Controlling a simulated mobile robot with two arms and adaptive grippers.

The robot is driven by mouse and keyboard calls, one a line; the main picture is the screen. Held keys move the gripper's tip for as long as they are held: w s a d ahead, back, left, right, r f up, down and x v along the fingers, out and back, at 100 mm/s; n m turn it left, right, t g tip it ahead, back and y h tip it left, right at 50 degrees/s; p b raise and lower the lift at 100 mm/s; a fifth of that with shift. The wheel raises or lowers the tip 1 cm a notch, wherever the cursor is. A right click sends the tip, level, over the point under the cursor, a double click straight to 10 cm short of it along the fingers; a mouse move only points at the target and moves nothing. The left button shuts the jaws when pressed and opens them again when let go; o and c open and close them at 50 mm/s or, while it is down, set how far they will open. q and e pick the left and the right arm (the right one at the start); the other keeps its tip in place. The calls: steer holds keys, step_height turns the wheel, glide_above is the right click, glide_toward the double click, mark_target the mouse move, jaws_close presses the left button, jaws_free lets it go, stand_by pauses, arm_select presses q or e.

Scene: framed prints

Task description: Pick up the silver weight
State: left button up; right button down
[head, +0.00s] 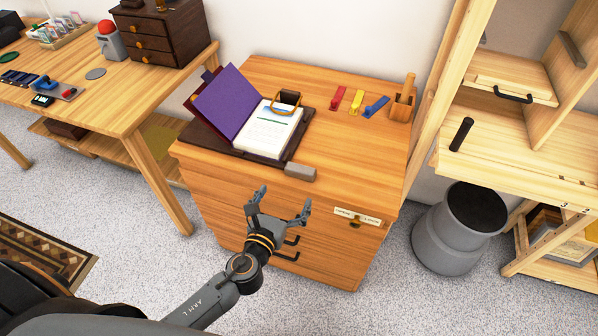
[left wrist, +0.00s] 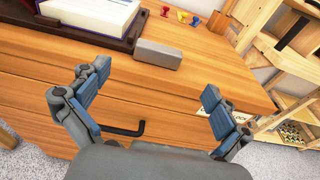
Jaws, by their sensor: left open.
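The silver weight (head: 300,172) is a small grey block lying on the wooden cabinet top near its front edge, beside the dark tray under the open book. It also shows in the left wrist view (left wrist: 158,54), ahead of and between my fingers. My left gripper (head: 279,200) is open and empty, in front of the cabinet's front face and short of the weight. Its two fingers also show in the left wrist view (left wrist: 150,103). My right gripper is not in view.
An open book with a purple cover (head: 229,103) lies on a dark tray (head: 244,154) next to the weight. Coloured pieces (head: 357,102) and a wooden holder (head: 401,108) stand farther back. Black drawer handles (head: 288,256) project below my gripper.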

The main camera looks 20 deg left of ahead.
mark_target(298, 172)
arm_select(q)
steer(key=w, duration=0.3)
steer(key=w+f, duration=0.1)
steer(key=w, duration=0.5)
steer(key=shift+d+f, duration=0.15)
steer(key=shift+f, duration=0.2)
steer(key=shift+s, duration=0.1)
steer(key=c, duration=1.2)
steer(key=shift+r, duration=0.15)
steer(key=shift+c, duration=1.1)
steer(key=shift+r, duration=0.1)
